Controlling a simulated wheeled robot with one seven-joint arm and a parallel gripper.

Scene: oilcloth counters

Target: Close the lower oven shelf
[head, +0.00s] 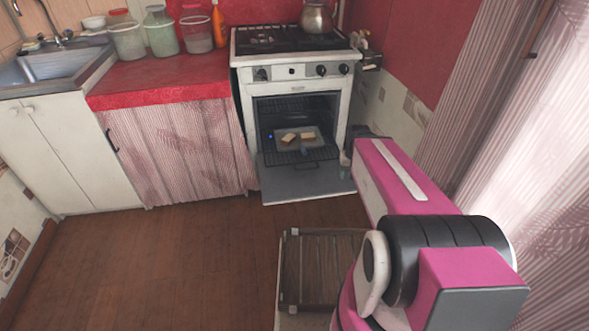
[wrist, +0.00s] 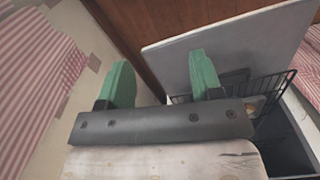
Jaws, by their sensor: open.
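The white oven (head: 297,85) stands against the back wall with its door (head: 305,185) folded down. The lower oven shelf, a dark wire rack (head: 318,154), sticks out over the open door. A tray (head: 312,131) with bread pieces (head: 290,138) is in the oven near it. In the wrist view, the rack (wrist: 285,88) is at the right, partly behind my right finger, beside the grey door panel (wrist: 225,40). My gripper (wrist: 160,80) is open, with green fingers and nothing between them. In the head view it is at the door's right side, mostly hidden by my arm.
A kettle (head: 317,16) stands on the stove top. A curtained red counter (head: 160,80) and a sink (head: 55,66) are to the left. A wall and striped curtain (head: 470,90) bound the right.

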